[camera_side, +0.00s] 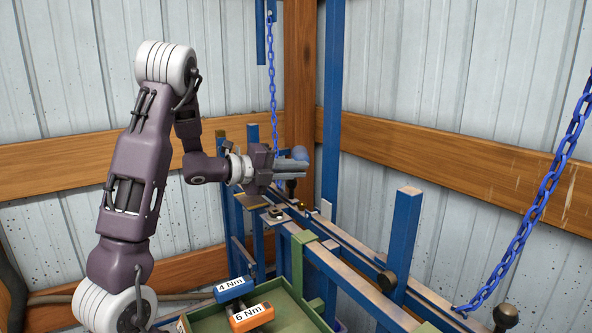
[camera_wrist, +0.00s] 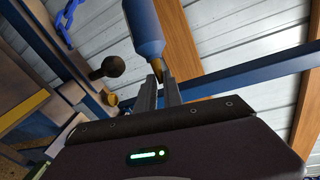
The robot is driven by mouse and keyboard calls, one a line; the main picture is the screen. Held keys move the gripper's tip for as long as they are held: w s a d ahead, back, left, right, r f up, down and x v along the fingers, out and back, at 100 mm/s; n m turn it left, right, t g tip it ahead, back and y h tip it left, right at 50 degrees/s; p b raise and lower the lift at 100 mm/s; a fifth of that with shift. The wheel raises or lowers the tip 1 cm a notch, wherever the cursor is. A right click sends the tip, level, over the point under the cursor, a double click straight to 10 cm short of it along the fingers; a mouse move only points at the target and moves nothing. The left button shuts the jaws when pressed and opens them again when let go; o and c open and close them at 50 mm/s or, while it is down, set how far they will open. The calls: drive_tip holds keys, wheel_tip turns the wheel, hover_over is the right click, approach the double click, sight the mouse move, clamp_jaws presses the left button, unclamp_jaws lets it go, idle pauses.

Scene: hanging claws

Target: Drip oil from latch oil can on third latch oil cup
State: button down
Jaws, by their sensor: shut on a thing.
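My gripper (camera_side: 291,170) is stretched out level over the blue frame near the corner post. It is shut on the latch oil can (camera_side: 299,153), a blue bottle that is mostly hidden behind the fingers in the side view. In the wrist view, the can's blue body (camera_wrist: 145,28) and its brass-coloured tapered part (camera_wrist: 180,64) show at the fingertips (camera_wrist: 161,84). A dark ball knob (camera_wrist: 111,67) stands left of the fingers, and also shows below them in the side view (camera_side: 291,185). I cannot tell which part is the third latch oil cup.
A green tray (camera_side: 284,303) below holds a blue 4 Nm tool (camera_side: 234,289) and an orange 6 Nm tool (camera_side: 251,317). Blue chains hang behind (camera_side: 272,75) and at the right (camera_side: 545,200). A blue post (camera_side: 402,243) rises right of the gripper. Wooden-beamed walls enclose the corner.

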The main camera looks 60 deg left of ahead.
drive_tip(key=shift+m+t, duration=0.5)
drive_tip(key=shift+m, duration=0.3)
drive_tip(key=shift+m+t, duration=0.4)
drive_tip(key=shift+m, duration=0.3)
idle(1.0)
